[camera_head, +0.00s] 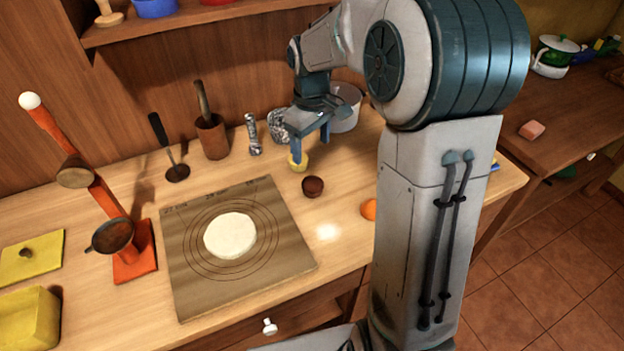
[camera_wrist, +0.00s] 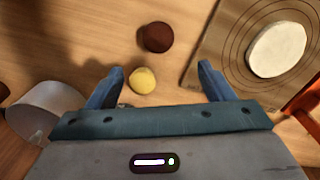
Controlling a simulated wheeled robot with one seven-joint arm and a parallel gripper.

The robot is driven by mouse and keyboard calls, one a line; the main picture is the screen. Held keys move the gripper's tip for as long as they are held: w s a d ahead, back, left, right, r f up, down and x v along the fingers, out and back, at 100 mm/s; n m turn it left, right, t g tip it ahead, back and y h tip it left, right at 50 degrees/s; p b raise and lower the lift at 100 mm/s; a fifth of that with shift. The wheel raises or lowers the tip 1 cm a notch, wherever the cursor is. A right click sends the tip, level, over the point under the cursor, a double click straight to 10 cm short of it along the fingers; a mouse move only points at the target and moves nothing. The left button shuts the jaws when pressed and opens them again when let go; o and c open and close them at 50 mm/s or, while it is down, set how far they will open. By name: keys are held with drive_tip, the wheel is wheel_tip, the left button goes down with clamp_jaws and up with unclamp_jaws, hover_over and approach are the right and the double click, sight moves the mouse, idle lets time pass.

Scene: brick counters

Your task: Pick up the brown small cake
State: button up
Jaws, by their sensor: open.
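The brown small cake (camera_head: 313,186) sits on the wooden counter, right of the rolling mat. It also shows in the wrist view (camera_wrist: 157,37) as a dark round thing beyond my fingertips. A yellow small round thing (camera_head: 298,162) stands just behind it on the counter. In the wrist view the yellow thing (camera_wrist: 142,80) lies between my two spread fingers, nearer the left one. My gripper (camera_head: 308,150) points down over the counter at the yellow thing. My gripper (camera_wrist: 162,78) is open and nothing is clamped in it. The brown cake is outside the fingers.
A mat (camera_head: 190,290) with a pale dough disc (camera_head: 230,236) lies to the left. A white pot (camera_head: 346,108) and a foil-like thing (camera_head: 278,126) stand behind my gripper. An orange ball (camera_head: 369,209) is near my arm. The counter in front of the brown cake is clear.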

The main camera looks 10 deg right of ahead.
sight(313, 182)
wheel_tip(313, 182, down, 8)
drive_tip(key=shift+f, duration=0.25)
drive_tip(key=shift+d+f+p, duration=0.15)
drive_tip(key=shift+f+p, duration=0.7)
drive_tip(key=shift+f, duration=1.75)
drive_tip(key=c, duration=1)
